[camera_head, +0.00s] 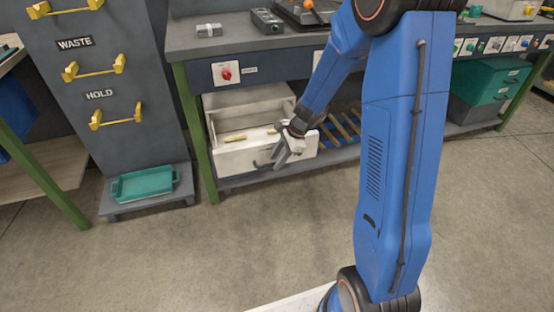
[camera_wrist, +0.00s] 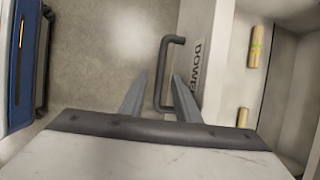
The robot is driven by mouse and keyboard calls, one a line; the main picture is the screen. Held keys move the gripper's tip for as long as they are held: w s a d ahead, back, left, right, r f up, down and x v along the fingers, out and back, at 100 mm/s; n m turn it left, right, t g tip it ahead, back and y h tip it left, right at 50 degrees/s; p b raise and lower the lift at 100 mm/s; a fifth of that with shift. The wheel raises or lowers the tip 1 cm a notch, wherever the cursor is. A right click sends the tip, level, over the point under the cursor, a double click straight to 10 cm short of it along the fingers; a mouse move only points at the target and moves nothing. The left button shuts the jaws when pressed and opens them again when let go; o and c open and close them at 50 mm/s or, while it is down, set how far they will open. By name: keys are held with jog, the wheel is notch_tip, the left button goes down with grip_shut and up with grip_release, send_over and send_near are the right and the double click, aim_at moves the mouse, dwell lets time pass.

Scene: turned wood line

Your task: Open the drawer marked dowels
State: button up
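The white drawer (camera_head: 240,155) under the bench is pulled out, and its inside shows. In the wrist view its front (camera_wrist: 196,50) carries a partly hidden label reading "DOWE" (camera_wrist: 196,66). Its dark bar handle (camera_wrist: 164,58) stands out from that front. Light wooden dowels (camera_wrist: 256,46) lie inside. My gripper (camera_wrist: 160,78) is at the handle, with its two fingers apart and the bar between them; a gap shows beside the bar. In the head view my gripper (camera_head: 280,157) is in front of the drawer and hides part of its front.
A grey cabinet marked WASTE and HOLD (camera_head: 100,95) with yellow handles stands left of the bench. A green tray (camera_head: 145,184) sits at its foot. A red knob (camera_head: 226,74) is above the drawer. The floor (camera_head: 190,255) in front is clear.

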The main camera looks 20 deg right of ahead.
jog(key=v, duration=1.7)
jog(key=shift+r, duration=0.25)
jog(key=s+r+n+t+h, duration=0.1)
jog(key=s+r+n, duration=0.3)
jog(key=s+n, duration=0.4)
jog(key=s+a+r+n+t+h, duration=0.1)
jog(key=s+r+n+h, duration=0.2)
jog(key=s+n, duration=0.6)
jog(key=shift+s+r+n+t+h, duration=0.3)
jog(key=shift+s+r, duration=0.1)
jog(key=shift+s, duration=6.1)
